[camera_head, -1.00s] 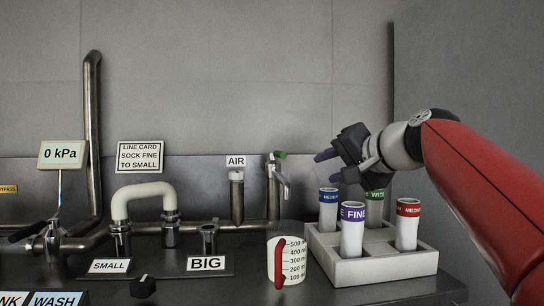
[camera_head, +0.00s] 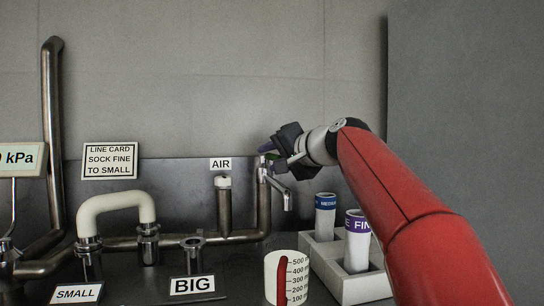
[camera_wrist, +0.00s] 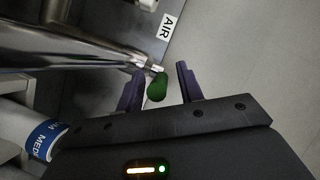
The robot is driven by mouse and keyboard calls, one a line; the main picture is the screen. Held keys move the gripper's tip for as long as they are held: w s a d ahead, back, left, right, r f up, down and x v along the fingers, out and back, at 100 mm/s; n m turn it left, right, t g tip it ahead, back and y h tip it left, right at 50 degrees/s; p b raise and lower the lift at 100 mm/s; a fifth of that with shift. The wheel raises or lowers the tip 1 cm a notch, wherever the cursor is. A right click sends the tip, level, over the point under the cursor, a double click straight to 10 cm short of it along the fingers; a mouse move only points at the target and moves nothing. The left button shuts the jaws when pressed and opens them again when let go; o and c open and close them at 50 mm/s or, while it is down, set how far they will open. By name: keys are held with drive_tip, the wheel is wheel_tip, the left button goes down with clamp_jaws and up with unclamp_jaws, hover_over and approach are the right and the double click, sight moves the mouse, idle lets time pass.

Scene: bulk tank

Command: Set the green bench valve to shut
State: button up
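The green bench valve handle (camera_wrist: 157,88) shows in the wrist view at the top of a metal tap. In the head view the tap's spout (camera_head: 287,198) stands right of the AIR sign, and the handle is mostly hidden by my gripper (camera_head: 268,152). My gripper, also in the wrist view (camera_wrist: 159,72), is open. Its two dark purple fingers lie one on each side of the green handle, with visible gaps. I cannot tell how deep the handle sits between them.
A rack (camera_head: 345,285) with sock tubes, one blue-banded (camera_head: 325,218) and one purple-banded (camera_head: 357,245), stands below my arm. A measuring cup (camera_head: 287,278) is left of it. The AIR post (camera_head: 223,208) and a white hose bend (camera_head: 115,205) stand further left.

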drive_tip(key=shift+w+a, duration=0.15)
drive_tip(key=shift+c, duration=0.4)
clamp_jaws()
